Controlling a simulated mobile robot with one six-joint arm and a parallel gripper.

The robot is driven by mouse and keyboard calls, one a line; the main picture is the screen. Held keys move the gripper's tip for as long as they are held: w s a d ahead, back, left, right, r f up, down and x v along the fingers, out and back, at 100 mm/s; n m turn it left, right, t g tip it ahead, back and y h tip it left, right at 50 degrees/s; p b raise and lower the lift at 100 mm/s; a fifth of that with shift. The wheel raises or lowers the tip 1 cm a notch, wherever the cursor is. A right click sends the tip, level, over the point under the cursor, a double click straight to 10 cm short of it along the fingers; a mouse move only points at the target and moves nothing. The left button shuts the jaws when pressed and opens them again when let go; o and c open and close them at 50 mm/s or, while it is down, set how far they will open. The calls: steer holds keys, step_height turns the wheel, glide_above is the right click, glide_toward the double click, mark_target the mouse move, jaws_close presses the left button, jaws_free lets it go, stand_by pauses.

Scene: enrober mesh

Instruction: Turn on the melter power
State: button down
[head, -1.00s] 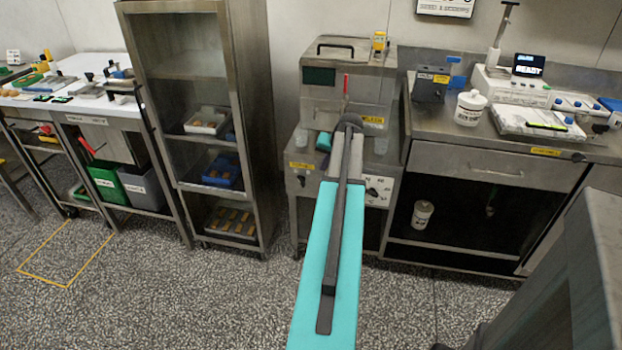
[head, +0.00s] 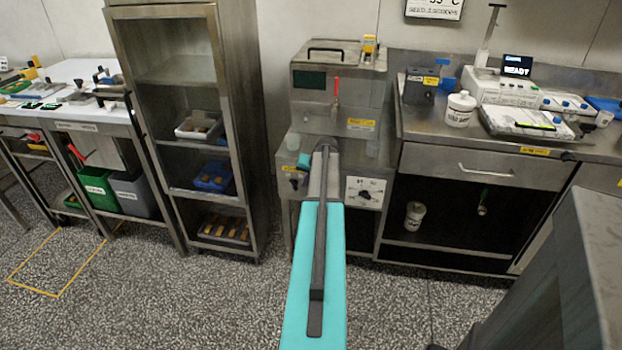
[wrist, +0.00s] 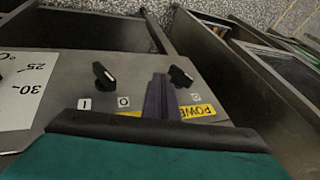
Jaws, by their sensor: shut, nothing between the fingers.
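The melter (head: 338,85) is the steel machine with a dark display and a red-handled tap, on a cabinet front with a round dial (head: 364,190). In the wrist view its panel shows two black knobs, one on the left (wrist: 104,75) and one on the right (wrist: 180,77). Small I and O marks lie below them. A yellow POWER label (wrist: 198,112) is just below the right knob. My gripper (wrist: 160,82) is shut and empty, its fingers between the two knobs, close to the right one. I cannot tell whether it touches. In the head view my arm hides the fingertips.
A steel shelf rack (head: 185,110) stands left of the melter. A steel counter (head: 450,125) with a white tub (head: 459,108) and an instrument reading READY (head: 516,66) stands right. The speckled floor in front is open.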

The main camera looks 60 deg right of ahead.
mark_target(294, 184)
steer(key=shift+w+a+f, duration=0.2)
steer(key=shift+w+f, duration=0.15)
steer(key=shift+w, duration=0.2)
steer(key=shift+w+a+f, duration=0.2)
steer(key=shift+w+f, duration=0.1)
steer(key=shift+w, duration=0.2)
steer(key=shift+w+a, duration=0.1)
steer(key=shift+w, duration=0.05)
